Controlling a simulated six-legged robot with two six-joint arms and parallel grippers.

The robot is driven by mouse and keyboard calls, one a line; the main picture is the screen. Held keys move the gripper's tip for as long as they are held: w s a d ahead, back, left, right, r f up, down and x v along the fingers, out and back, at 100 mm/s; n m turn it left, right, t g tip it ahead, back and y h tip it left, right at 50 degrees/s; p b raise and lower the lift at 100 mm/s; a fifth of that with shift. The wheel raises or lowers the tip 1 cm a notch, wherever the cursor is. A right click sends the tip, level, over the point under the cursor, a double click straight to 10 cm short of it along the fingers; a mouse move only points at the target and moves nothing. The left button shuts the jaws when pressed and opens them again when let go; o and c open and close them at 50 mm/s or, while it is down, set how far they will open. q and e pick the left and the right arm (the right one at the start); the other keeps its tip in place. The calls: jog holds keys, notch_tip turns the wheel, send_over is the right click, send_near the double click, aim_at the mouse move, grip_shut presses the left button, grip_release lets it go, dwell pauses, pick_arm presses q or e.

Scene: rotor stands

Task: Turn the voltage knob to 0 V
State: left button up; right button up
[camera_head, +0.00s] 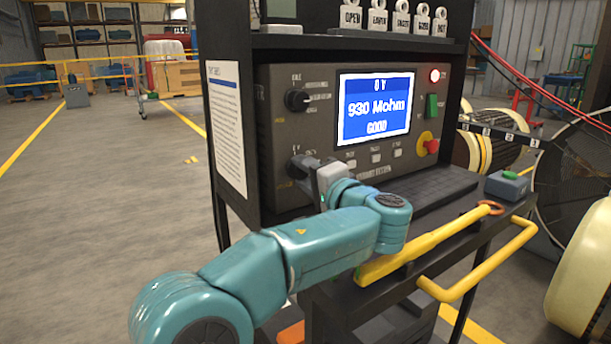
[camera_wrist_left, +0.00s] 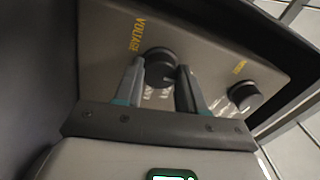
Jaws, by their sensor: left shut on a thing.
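The voltage knob is a dark round knob (camera_wrist_left: 159,66) on the grey tester panel, beside the yellow word VOLTAGE in the left wrist view. My left gripper (camera_wrist_left: 160,82) has a finger on each side of the knob and is shut on it. In the head view my left gripper (camera_head: 303,172) reaches the lower left of the tester (camera_head: 280,130) and hides most of the knob. The tester's screen (camera_head: 375,107) reads 0 V, 930 Mohm and GOOD. My right gripper is not in view.
A second dark knob (camera_head: 298,100) sits above the voltage knob. A green switch (camera_head: 432,106) and a red stop button (camera_head: 431,146) are right of the screen. A yellow tool (camera_head: 430,241) lies on the cart's front ledge, close to my left arm.

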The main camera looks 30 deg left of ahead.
pick_arm(q)
jog(key=o, duration=1.1)
jog(key=shift+c, duration=0.2)
jog(key=p+v, duration=0.2)
jog(key=v, duration=1.3)
jog(key=shift+s+r, duration=0.1)
jog(key=shift+s+d+p, duration=0.25)
jog(key=shift+d+p, duration=0.1)
jog(key=shift+d, duration=0.25)
